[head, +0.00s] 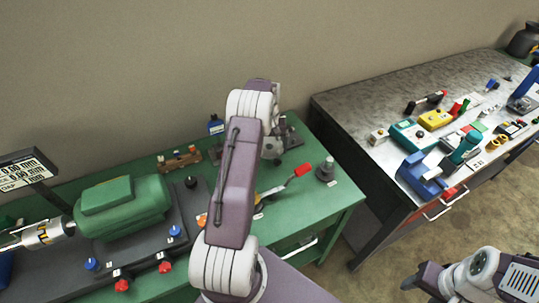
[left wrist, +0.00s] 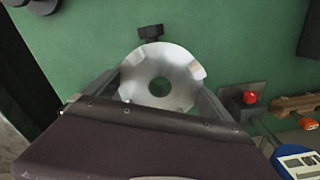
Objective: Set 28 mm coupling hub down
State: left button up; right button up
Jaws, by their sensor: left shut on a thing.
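The coupling hub (left wrist: 181,66) shows in the left wrist view as a pale metal disc with a round hole in its middle. My left gripper (left wrist: 163,88) is shut on it, with one finger at each side of the rim. The green bench top lies beneath it; I cannot tell whether the hub touches it. In the head view my left arm stands over the green bench (head: 334,207) and hides most of its gripper and the hub. My right gripper (head: 414,281) is at the lower right, away from the benches; its jaws are unclear.
A green motor (head: 124,203) on a dark base fills the bench's left. A grey stepped part (head: 326,169) and a red-handled tool (head: 301,170) are on the right. A wooden rack (head: 180,160) stands at the back. A grey bench (head: 365,103) with several tools is farther right.

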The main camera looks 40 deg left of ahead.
aim_at(269, 154)
pick_arm(q)
jog(key=shift+f, duration=1.8)
jog(key=o, duration=1.6)
jog(key=shift+s+f, duration=0.1)
notch_tip(269, 154, up, 12)
jog(key=s+d+m, duration=0.2)
jog(key=s+d, duration=0.2)
jog(key=d, duration=0.4)
jog(key=s+d+m, duration=0.2)
jog(key=s+d, duration=0.2)
jog(key=d, duration=0.5)
jog(key=s+d+m, duration=0.1)
jog(key=s+d, duration=0.2)
jog(key=s, duration=0.3)
jog(key=s+d+f+m+t, duration=0.1)
jog(key=s+d+m, duration=0.1)
jog(key=s, duration=0.4)
jog(key=shift+d+f+m, duration=0.15)
jog(key=shift+d+m, duration=0.15)
jog(key=shift+d, duration=0.45)
